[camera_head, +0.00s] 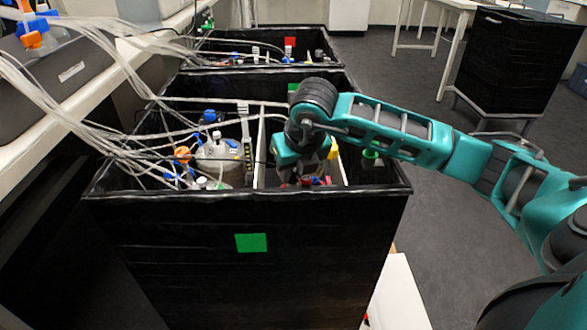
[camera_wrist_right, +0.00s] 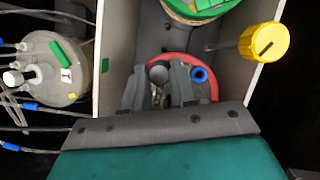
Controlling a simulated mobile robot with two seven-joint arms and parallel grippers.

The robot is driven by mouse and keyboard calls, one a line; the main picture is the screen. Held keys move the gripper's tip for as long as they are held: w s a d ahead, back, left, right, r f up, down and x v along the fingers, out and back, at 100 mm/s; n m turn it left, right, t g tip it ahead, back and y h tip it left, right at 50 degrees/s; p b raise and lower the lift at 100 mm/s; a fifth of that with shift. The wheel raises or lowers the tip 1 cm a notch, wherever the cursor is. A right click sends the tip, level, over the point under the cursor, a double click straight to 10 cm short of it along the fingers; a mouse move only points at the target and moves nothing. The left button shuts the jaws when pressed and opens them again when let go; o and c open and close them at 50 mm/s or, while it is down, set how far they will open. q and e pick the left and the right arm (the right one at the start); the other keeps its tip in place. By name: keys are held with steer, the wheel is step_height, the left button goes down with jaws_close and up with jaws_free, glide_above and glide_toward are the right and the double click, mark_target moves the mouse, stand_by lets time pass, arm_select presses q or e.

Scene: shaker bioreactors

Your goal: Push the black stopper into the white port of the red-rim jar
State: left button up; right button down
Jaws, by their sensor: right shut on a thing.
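The red-rim jar (camera_wrist_right: 213,84) stands in a compartment of the black box, and in the right wrist view its red rim curves around my fingers. A blue ring port (camera_wrist_right: 199,74) shows on its lid. My right gripper (camera_wrist_right: 160,78) is over the lid and shut on a dark round piece, which looks like the black stopper (camera_wrist_right: 158,72). The white port cannot be made out; my fingers cover part of the lid. In the head view my right gripper (camera_head: 298,177) reaches down into the box and hides most of the jar. My left gripper is not in view.
A white divider (camera_head: 260,152) separates this compartment from a grey-lidded vessel (camera_wrist_right: 58,68) with tubes. A green-rimmed jar (camera_wrist_right: 198,8) and a yellow knob (camera_wrist_right: 264,42) are close by. The black box walls (camera_head: 250,198) surround the arm's working space.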

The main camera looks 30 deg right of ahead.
steer(key=c, duration=0.8)
jaws_free()
steer(key=shift+s+r, duration=0.15)
steer(key=shift+r, duration=0.55)
arm_select(q)
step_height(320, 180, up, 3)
steer(key=p, duration=0.3)
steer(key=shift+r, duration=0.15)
arm_select(e)
steer(key=v, duration=1.1)
steer(key=shift+s+a+r, duration=0.15)
steer(key=shift+s+r, duration=0.05)
